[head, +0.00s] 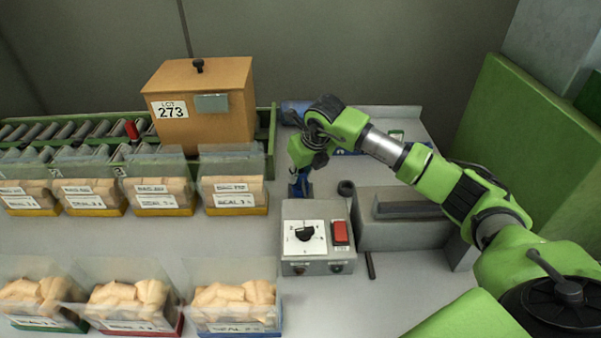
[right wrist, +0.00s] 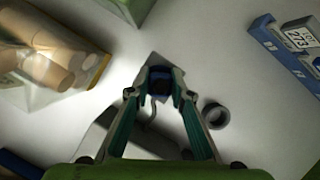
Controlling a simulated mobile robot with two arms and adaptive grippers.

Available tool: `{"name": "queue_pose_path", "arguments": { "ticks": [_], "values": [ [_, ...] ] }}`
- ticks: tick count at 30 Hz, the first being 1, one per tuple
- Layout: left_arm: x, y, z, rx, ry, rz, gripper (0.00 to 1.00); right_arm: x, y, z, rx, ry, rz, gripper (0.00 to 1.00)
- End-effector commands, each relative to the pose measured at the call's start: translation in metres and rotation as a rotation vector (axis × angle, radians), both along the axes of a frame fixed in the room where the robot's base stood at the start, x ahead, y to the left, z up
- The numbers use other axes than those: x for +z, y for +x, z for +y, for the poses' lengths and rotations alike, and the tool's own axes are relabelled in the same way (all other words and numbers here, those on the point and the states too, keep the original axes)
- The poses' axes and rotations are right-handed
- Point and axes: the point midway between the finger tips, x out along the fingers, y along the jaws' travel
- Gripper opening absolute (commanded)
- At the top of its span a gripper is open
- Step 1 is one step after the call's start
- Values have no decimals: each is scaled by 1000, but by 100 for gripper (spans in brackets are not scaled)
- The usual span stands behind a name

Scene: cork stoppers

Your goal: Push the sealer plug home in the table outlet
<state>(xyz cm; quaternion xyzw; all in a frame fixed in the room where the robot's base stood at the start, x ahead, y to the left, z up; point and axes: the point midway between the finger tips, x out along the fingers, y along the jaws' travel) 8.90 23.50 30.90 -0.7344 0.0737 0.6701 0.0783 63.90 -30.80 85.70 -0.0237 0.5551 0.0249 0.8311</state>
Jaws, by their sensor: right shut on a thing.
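My right gripper (head: 300,188) is pointing down just behind the sealer's grey control box (head: 291,262), which has a dial and a red switch. In the right wrist view its fingers (right wrist: 160,82) are shut on a small dark blue plug (right wrist: 159,86). A short grey cord (right wrist: 151,115) curves from below the plug. A grey plate (right wrist: 150,60) shows around and under the fingertips; it may be the table outlet, but the fingers and plug hide its middle. I cannot tell how deep the plug sits. My left gripper is not in view.
A dark ring (head: 346,188) lies right of the gripper, beside the sealer's grey bar unit (head: 385,236). Clear bins of corks (head: 233,187) stand at left. A wooden box (head: 225,125) marked LOT 273 stands behind on the roller conveyor (head: 60,133).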

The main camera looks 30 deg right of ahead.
Motion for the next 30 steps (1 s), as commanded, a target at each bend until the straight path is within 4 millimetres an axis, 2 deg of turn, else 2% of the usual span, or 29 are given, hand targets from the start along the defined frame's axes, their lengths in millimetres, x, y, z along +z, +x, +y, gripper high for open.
{"name": "queue_pose_path", "arguments": {
  "ticks": [11, 12, 14, 15, 25, 30],
  "values": [
    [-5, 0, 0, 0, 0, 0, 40, -6, 0, 0, 0, 0, 0, 0],
    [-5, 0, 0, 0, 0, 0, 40, -6, 0, 0, 0, 0, -1, 23],
    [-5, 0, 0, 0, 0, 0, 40, -5, 0, 0, 0, 0, -1, 38],
    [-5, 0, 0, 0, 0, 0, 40, -5, 0, 0, 0, 0, -1, 40],
    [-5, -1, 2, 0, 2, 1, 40, -5, 0, 0, 0, -1, 0, 40],
    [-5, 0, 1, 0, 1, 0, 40, 13, -7, -1, 1, 0, -3, 40]
  ]
}}
